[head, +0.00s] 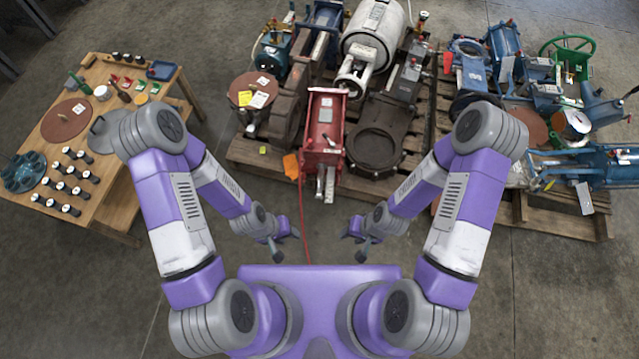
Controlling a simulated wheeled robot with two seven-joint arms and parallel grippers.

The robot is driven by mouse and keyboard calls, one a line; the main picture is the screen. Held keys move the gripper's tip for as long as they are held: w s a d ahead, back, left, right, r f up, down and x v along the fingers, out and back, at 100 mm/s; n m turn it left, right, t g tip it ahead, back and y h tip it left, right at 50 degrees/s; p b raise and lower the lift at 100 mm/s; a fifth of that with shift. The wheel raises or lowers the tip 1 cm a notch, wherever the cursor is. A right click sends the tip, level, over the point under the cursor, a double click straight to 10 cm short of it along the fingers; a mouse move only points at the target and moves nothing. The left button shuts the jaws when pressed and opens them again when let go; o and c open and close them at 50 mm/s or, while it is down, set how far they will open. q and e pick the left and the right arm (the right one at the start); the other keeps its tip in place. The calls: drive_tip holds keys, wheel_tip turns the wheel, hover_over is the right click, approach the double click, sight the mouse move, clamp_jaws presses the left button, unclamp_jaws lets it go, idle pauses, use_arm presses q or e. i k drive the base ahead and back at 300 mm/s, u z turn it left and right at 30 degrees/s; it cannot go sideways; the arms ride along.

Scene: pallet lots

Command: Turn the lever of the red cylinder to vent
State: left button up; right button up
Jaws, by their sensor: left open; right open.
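The red cylinder (322,126) sits at the front edge of the middle pallet, with a metal bracket or rod end at its near end. A small fitting shows at its top right; I cannot make out the lever or its position. My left gripper (287,244) is open and empty, held in front of the pallet, to the near left of the cylinder. My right gripper (352,246) is open and empty, to the near right of the cylinder. Neither gripper touches anything.
A wooden pallet (252,158) carries a white tank (374,36), a dark flanged valve (377,135) and a rusty disc (246,84). A second pallet (540,215) with blue valves stands right. A wooden table (110,212) with small parts stands left. A red hose (303,215) hangs in front.

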sight(333, 145)
drive_tip(key=u, duration=0.35)
drive_tip(key=k, duration=0.25)
drive_tip(key=z, duration=0.7)
drive_tip(key=i, duration=0.95)
drive_tip(key=u, duration=0.7)
drive_tip(key=i, duration=0.3)
drive_tip(key=u, duration=0.3)
